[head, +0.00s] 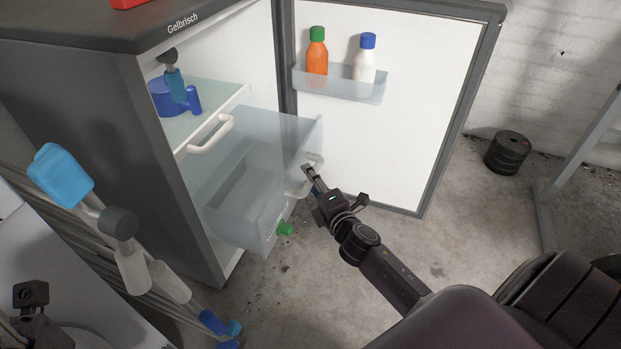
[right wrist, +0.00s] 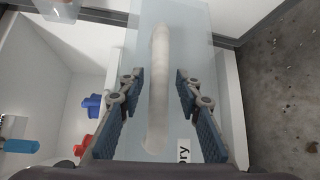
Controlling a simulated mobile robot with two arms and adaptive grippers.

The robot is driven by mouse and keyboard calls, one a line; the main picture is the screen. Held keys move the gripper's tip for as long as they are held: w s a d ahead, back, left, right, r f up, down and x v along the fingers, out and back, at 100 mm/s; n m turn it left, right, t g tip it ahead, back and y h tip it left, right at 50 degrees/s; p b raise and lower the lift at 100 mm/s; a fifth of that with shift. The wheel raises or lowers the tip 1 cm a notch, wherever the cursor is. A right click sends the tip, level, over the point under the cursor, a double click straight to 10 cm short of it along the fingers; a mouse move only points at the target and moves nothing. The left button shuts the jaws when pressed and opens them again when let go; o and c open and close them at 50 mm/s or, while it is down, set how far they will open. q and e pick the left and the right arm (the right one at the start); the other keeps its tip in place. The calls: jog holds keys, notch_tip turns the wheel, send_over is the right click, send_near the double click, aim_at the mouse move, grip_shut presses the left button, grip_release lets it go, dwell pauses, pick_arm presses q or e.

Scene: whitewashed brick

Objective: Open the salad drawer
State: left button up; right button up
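The salad drawer (head: 225,210) is a translucent box standing well out of the open grey fridge (head: 95,95). Its pale bar handle (head: 304,182) is on the front face; in the right wrist view the handle (right wrist: 159,80) runs lengthwise between my fingers. My right gripper (head: 309,172) is at this handle. In the wrist view its fingers (right wrist: 158,98) are open, with a gap on both sides of the handle. Part of a dark device, apparently my left wrist (head: 32,318), shows at the lower left; its fingers cannot be made out.
The fridge door (head: 410,130) stands open with an orange bottle (head: 317,58) and a white bottle (head: 364,66) in its bin. A second handle (head: 211,134) is under the upper shelf. A green piece (head: 285,229) is by the drawer's lower front. A black weight (head: 507,152) stands on the floor.

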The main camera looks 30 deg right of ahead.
jog(key=s+a+r, duration=0.1)
jog(key=s, duration=1)
jog(key=shift+s+a+r, duration=0.25)
jog(key=shift+s+r, duration=0.1)
jog(key=shift+s, duration=0.05)
